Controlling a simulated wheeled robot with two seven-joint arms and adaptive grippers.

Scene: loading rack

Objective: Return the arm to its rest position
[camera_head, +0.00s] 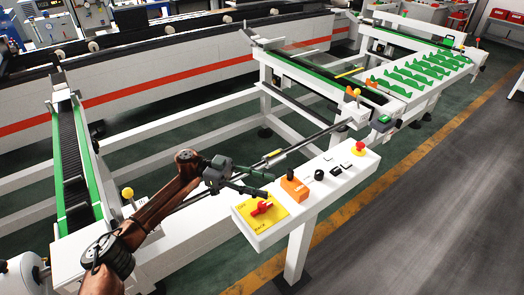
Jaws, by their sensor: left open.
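My left arm comes in from the lower left, in front of the loading rack's white frame (190,225). My left gripper (263,183) is open and empty, its two fingers pointing right. In the picture it lies just above the left end of the control panel (310,195). I cannot tell from this view how high it is over the panel. The yellow plate with the red rotary switch (262,208) is just below the fingertips. The orange block (295,187) is just right of them. My right gripper is not in view.
The panel also carries black knobs (319,174) and a red emergency button (360,148). A green-edged conveyor (72,160) stands at left, and a rack with green holders (415,72) at upper right. The grey floor (440,200) at right is clear.

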